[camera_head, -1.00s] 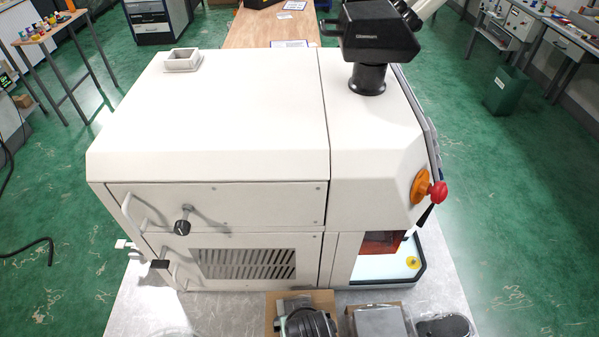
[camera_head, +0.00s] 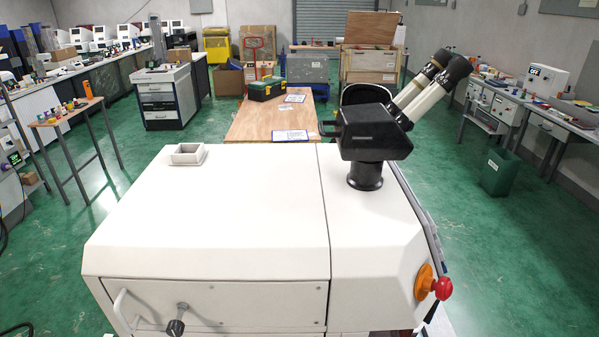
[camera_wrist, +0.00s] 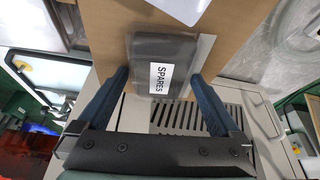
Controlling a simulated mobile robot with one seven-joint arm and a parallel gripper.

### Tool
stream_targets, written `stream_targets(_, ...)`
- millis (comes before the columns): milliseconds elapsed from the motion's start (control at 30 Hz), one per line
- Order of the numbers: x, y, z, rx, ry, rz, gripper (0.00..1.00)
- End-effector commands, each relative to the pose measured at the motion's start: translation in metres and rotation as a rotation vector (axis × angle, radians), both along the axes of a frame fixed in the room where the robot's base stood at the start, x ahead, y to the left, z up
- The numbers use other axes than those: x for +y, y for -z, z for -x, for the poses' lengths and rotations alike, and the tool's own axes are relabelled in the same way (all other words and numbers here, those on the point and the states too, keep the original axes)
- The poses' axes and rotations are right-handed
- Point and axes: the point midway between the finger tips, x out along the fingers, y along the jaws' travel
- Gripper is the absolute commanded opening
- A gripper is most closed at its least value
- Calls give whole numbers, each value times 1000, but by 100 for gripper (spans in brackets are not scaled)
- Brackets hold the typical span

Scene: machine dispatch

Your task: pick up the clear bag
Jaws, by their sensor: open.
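In the wrist view, a dark grey flat packet (camera_wrist: 143,48) with a white "SPARES" label lies on brown cardboard (camera_wrist: 240,35). A pale grey strip shows along its right side. I cannot tell whether this is the clear bag. A whitish piece (camera_wrist: 182,8) is cut off at the top edge; I cannot tell what it is. My gripper (camera_wrist: 160,77) is open, its two blue fingers apart with the packet's lower end showing between their tips. I cannot tell whether they touch it. The head view shows neither packet nor gripper.
A large white machine (camera_head: 215,220) with a black eyepiece head (camera_head: 375,135) and a red knob (camera_head: 443,288) fills the head view's foreground. Its vented panel (camera_wrist: 180,115) shows behind the fingers. A wooden table (camera_head: 255,122) stands beyond.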

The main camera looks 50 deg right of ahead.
Motion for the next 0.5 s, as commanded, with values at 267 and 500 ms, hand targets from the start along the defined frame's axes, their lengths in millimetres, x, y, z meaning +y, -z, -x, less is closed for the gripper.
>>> stream_targets(267,0,0,0,0,0,0,77)
stream_targets(500,0,0,0,0,0,0,33)
